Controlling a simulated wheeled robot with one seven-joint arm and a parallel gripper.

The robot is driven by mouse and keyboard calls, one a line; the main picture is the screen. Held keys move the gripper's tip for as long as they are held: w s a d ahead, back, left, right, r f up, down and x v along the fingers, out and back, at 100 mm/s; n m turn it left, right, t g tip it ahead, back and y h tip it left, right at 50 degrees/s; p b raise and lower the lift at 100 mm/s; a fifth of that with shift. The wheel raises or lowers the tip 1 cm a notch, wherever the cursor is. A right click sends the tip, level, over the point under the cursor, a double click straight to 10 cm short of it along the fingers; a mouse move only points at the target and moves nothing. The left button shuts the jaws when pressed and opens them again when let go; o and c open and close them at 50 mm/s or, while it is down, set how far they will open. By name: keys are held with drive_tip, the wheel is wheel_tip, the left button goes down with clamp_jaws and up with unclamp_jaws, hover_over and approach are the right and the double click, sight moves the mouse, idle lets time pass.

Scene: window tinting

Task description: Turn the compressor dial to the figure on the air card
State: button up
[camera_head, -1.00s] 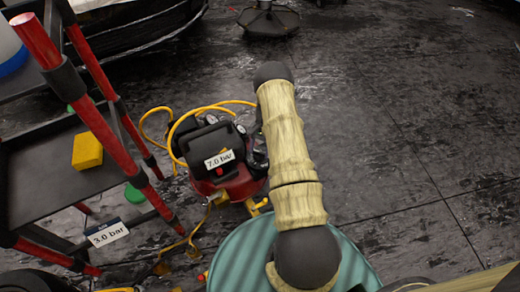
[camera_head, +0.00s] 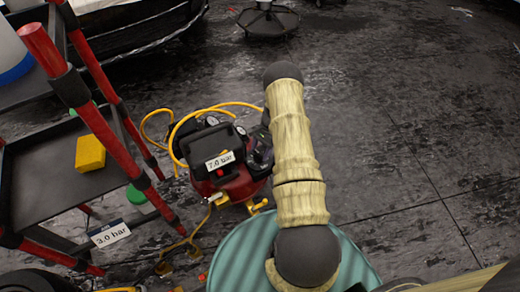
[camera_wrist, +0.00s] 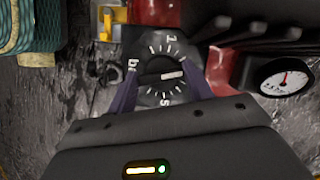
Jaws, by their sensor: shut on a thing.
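The compressor (camera_head: 228,186) is red and black and stands on the floor left of my arm in the head view. Its display label (camera_head: 220,160) reads 7.0 bar. The air card (camera_head: 108,233) on the cart reads 3.0 bar. In the wrist view the round black dial (camera_wrist: 160,74) has white ticks, a "1" at the top, a "5" at the bottom and partly covered "bar" lettering at left. Its white pointer mark points right and slightly up. My gripper (camera_wrist: 161,88) is shut on the dial, one purple finger on each side. In the head view my arm partly hides it.
A red and black cart (camera_head: 45,175) with a yellow sponge (camera_head: 90,153) stands left of the compressor. A yellow hose (camera_head: 180,135) loops behind it. Floor at right is clear. A white gauge (camera_wrist: 285,77) sits right of the dial.

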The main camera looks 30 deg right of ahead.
drive_tip(key=shift+d+m+t+p, duration=0.1)
drive_tip(key=shift+m+t+p, duration=0.6)
drive_tip(key=shift+m, duration=1)
drive_tip(key=o, duration=1)
drive_tip(key=shift+r, duration=0.1)
drive_tip(key=p+v, duration=0.3)
drive_tip(key=v, duration=1.4)
drive_tip(key=shift+s+d, duration=0.1)
drive_tip(key=shift+r, duration=0.1)
